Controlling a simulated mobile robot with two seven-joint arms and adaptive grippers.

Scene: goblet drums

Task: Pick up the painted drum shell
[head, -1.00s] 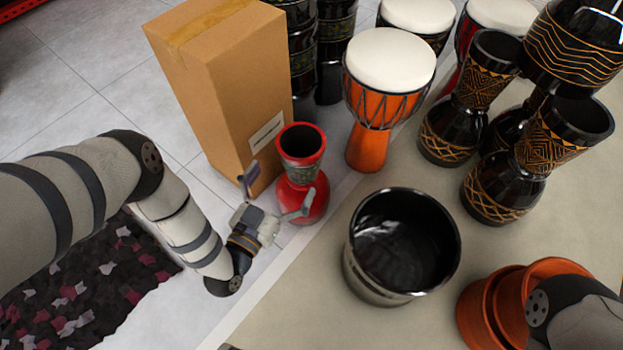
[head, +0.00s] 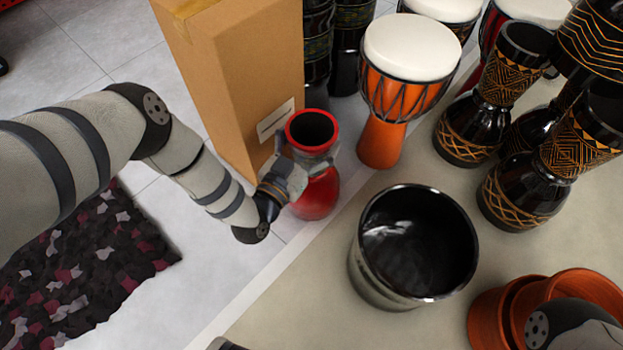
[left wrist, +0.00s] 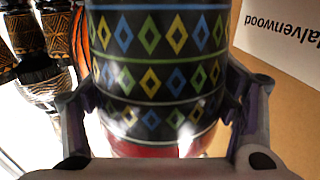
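The painted drum shell (head: 318,192) is a red goblet shape with an open dark top and a dark painted band. It stands upright on the floor beside the cardboard box. In the left wrist view the shell's black band (left wrist: 155,75) with blue, yellow and green diamonds fills the middle. My left gripper (head: 308,166) is at the shell's waist, below its rim. Its fingers (left wrist: 160,103) lie on both sides of the band and appear to press against it. Part of the waist is hidden by the gripper.
The cardboard box (head: 240,90) stands close behind and left of the shell. An orange drum (head: 381,143) is to its right. A large black open shell (head: 362,275), terracotta pots (head: 490,315) and several black patterned drums (head: 463,150) crowd the right. A patterned rug (head: 90,255) lies left.

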